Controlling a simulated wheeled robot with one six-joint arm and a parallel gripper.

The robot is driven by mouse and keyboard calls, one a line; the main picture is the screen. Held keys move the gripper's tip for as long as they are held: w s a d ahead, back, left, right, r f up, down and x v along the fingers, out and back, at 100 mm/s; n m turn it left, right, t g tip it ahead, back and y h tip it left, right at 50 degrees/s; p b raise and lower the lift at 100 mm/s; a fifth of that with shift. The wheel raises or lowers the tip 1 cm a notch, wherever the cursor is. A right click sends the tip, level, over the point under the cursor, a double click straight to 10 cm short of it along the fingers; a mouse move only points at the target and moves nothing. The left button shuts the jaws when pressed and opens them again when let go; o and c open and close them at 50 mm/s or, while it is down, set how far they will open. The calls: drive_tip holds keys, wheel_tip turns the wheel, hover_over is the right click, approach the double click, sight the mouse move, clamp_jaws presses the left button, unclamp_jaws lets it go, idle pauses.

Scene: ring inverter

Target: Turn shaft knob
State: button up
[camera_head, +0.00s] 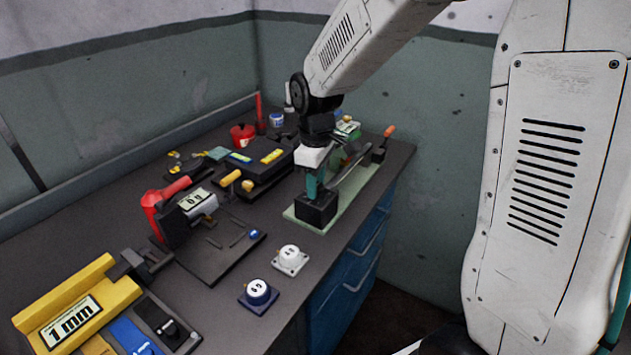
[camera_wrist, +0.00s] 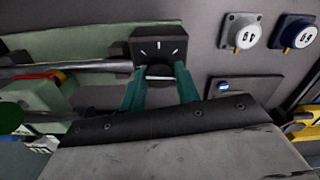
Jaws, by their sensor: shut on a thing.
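My gripper (camera_head: 313,187), with teal fingers, points down at the black block at the near end of a pale green plate. In the wrist view my gripper (camera_wrist: 159,88) has one finger on each side of the shaft knob (camera_wrist: 158,71) and is shut on it. The knob is dark with a pale bar across it and is partly hidden by the fingers. The black block (camera_wrist: 160,45) behind it bears white tick marks. A grey metal shaft (camera_wrist: 65,68) runs from the block to the left; it also shows in the head view (camera_head: 352,174).
The pale green plate (camera_head: 302,222) lies near the bench's right edge. An orange-tipped lever (camera_head: 389,131) stands behind. A white dial (camera_head: 290,259) and a blue dial (camera_head: 258,292) are in front. A black plate (camera_head: 210,262) and a yellow 1 mm block (camera_head: 78,288) are left.

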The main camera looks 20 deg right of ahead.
drive_tip(key=m, duration=0.3)
drive_tip(key=shift+m, duration=2.4)
drive_tip(key=o, duration=1)
drive_tip(key=shift+c, duration=0.2)
wheel_tip(320, 180, up, 8)
drive_tip(key=shift+f, duration=0.1)
